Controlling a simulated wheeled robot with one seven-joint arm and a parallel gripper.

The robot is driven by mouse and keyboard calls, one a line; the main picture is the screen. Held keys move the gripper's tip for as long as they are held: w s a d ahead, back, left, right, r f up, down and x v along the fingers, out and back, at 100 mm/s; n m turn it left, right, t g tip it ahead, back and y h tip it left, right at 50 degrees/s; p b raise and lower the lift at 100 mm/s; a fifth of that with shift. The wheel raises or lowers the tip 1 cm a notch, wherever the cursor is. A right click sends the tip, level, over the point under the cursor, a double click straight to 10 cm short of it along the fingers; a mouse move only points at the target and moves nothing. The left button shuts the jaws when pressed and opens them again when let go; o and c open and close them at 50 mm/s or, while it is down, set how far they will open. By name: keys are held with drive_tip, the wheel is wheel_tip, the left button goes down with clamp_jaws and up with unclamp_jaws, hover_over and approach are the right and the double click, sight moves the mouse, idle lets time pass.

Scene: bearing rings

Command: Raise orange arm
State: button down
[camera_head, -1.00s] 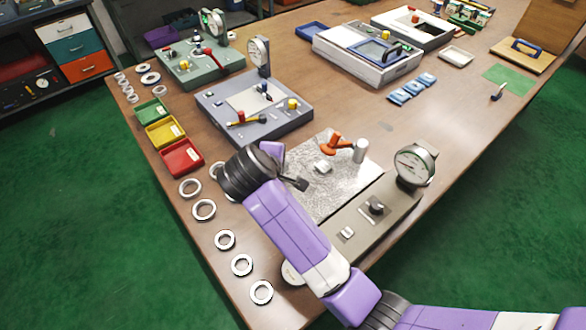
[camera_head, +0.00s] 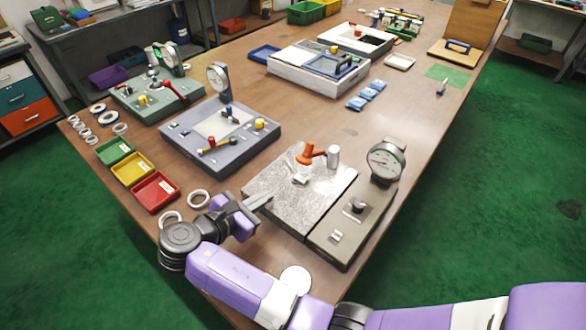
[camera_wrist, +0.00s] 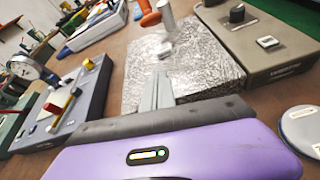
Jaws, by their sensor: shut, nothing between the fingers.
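The orange arm (camera_head: 308,155) is a short orange lever on a metallic, crinkled plate (camera_head: 270,187), beside an upright silver post (camera_head: 333,156). In the wrist view the orange arm (camera_wrist: 149,14) shows at the top, partly cut off, next to the silver post (camera_wrist: 166,16). My gripper (camera_head: 267,201) is shut and empty at the left front edge of the plate, pointing toward the orange arm but apart from it. The closed fingers (camera_wrist: 156,92) show in the wrist view, over the plate's near part. A small light block (camera_head: 300,179) lies on the plate in front of the orange arm.
A grey-brown base with a dial gauge (camera_head: 385,160) and black knob (camera_head: 357,205) adjoins the plate on the right. A blue-grey fixture (camera_head: 178,137) stands to the left. Red (camera_head: 155,192), yellow (camera_head: 132,169) and green trays (camera_head: 114,152) line the left edge. White rings (camera_head: 199,199) lie near.

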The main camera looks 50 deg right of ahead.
drive_tip(key=shift+n+h, duration=0.7)
drive_tip(key=shift+n, duration=0.2)
drive_tip(key=x, duration=1)
drive_tip(key=shift+s+d+r+p, duration=0.1)
drive_tip(key=shift+s+r+p, duration=0.2)
drive_tip(key=shift+s+p, duration=0.1)
drive_tip(key=shift+w+d+r+p, duration=0.1)
drive_tip(key=shift+d+r+p, duration=0.2)
drive_tip(key=shift+r, duration=0.25)
drive_tip(key=shift+d+r+p, duration=0.25)
drive_tip(key=shift+d+r, duration=0.05)
drive_tip(key=shift+r, duration=0.25)
drive_tip(key=shift+d+r, duration=0.45)
drive_tip(key=shift+r, duration=0.15)
